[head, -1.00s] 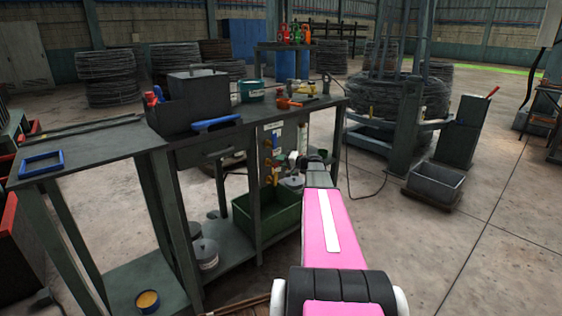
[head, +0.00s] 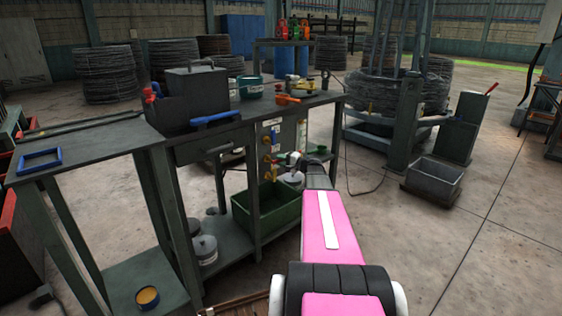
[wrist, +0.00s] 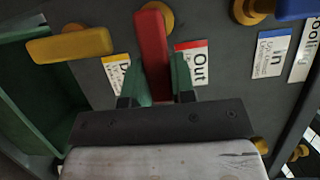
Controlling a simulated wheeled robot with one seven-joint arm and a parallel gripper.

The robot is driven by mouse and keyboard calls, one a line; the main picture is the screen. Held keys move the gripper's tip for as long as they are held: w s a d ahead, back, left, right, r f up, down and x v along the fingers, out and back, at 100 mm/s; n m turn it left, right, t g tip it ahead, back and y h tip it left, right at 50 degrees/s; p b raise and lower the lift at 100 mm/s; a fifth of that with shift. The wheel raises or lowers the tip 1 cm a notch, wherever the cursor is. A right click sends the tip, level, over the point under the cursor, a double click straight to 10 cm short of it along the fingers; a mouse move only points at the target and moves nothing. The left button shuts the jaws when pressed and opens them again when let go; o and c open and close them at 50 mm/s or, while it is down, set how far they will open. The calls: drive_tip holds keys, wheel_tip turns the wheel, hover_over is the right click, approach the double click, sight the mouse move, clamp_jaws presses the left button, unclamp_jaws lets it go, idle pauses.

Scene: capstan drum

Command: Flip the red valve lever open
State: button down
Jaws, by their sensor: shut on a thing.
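The red valve lever (wrist: 151,50) shows in the wrist view, on a dark panel beside a label reading "Out". It points along the picture's up-down direction, slightly tilted. My gripper (wrist: 159,78) has its green fingers on both sides of the lever's near end and is shut on it. In the head view my gripper (head: 294,159) is at the panel on the bench's right side, small and partly hidden by my arm. I cannot clearly make out the red lever there.
A yellow lever (wrist: 68,45) is left of the red one, and a blue lever (wrist: 298,8) is at the upper right. A green bin (head: 266,212) stands below the panel. The bench top (head: 95,148) holds a dark toolbox (head: 190,98).

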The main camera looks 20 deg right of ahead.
drive_tip(key=shift+f, duration=0.1)
drive_tip(key=c, duration=1)
unclamp_jaws()
drive_tip(key=shift+o, duration=0.2)
drive_tip(key=shift+s+d, duration=0.1)
drive_tip(key=v, duration=1)
drive_tip(key=shift+s+d, duration=0.2)
drive_tip(key=shift+a, duration=0.1)
